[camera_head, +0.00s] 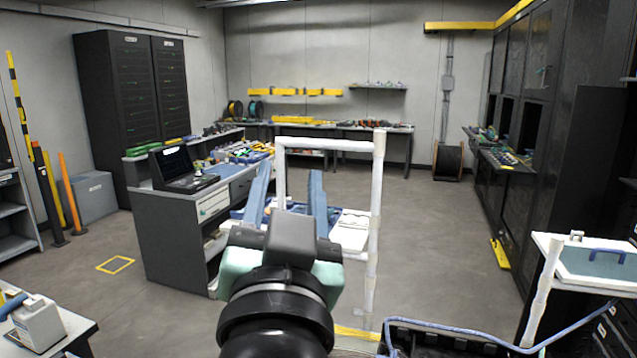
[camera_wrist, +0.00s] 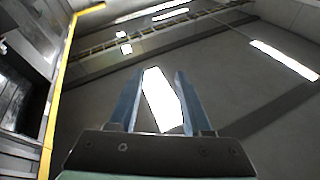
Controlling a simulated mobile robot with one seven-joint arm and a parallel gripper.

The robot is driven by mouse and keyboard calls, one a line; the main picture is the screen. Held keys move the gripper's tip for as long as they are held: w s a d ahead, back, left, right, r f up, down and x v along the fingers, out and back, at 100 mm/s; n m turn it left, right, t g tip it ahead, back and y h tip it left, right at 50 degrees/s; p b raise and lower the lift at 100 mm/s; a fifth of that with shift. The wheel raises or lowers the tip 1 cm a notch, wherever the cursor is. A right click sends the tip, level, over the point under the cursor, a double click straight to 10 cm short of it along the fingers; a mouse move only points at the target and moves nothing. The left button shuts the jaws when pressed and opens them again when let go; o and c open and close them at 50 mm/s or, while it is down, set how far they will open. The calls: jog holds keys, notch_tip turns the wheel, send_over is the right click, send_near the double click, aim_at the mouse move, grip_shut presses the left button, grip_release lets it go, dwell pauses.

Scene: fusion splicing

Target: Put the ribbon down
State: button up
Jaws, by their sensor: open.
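My gripper (camera_head: 288,200) is raised in front of my body in the head view, its two blue fingers apart with nothing between them. In the wrist view my gripper (camera_wrist: 156,85) is also open and empty, facing the ceiling and its bright lights. I cannot make out a ribbon with certainty in either view.
A workbench (camera_head: 173,225) with a black laptop-like case (camera_head: 182,170) stands left of centre. A white pipe frame (camera_head: 377,190) rises just beyond my gripper. A white-topped stand (camera_head: 570,285) is at the right. Open floor (camera_head: 440,240) lies right of centre.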

jog(key=s+d+r+n+t, duration=0.2)
jog(key=s+r+t, duration=0.3)
jog(key=s+r, duration=0.6)
jog(key=shift+d+r+n+t, duration=0.3)
jog(key=shift+d+r+t, duration=0.15)
jog(key=shift+r, duration=0.15)
